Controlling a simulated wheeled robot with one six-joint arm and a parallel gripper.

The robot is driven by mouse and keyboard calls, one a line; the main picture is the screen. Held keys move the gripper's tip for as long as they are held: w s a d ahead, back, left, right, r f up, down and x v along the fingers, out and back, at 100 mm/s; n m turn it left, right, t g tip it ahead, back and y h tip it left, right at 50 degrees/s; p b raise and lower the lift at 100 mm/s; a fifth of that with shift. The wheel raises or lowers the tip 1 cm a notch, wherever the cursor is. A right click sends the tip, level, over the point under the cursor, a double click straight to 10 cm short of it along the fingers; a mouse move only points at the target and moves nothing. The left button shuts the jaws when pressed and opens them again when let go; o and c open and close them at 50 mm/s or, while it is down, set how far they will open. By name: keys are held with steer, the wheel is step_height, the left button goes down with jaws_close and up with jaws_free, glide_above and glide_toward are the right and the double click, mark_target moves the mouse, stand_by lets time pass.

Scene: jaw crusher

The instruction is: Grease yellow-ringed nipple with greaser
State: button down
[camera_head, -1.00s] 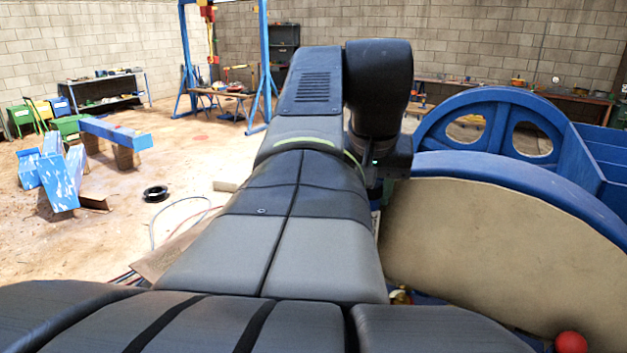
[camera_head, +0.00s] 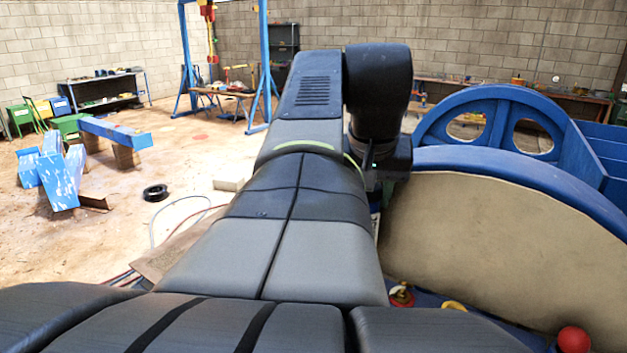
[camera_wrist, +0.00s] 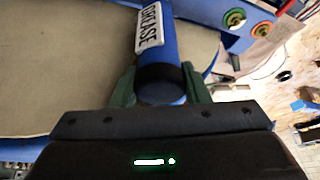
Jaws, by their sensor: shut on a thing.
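My gripper (camera_wrist: 161,88) is shut on the greaser (camera_wrist: 172,52), a blue cylinder with a white "GREASE" label. Its far end runs out of the top of the wrist view. In the head view my arm hides the gripper and greaser.
A large blue-rimmed wheel (camera_head: 480,240) with a beige face fills the right of the head view. Below it are a red ball (camera_head: 573,340), a yellow part (camera_head: 453,306) and a red-and-brass fitting (camera_head: 401,294). Open floor (camera_head: 130,240) lies to the left.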

steer(key=shift+r, duration=0.1)
steer(key=shift+r+p, duration=0.75)
steer(key=shift+p, duration=0.1)
steer(key=shift+r+p, duration=2.7)
steer(key=shift+r, duration=0.3)
steer(key=shift+a, duration=0.1)
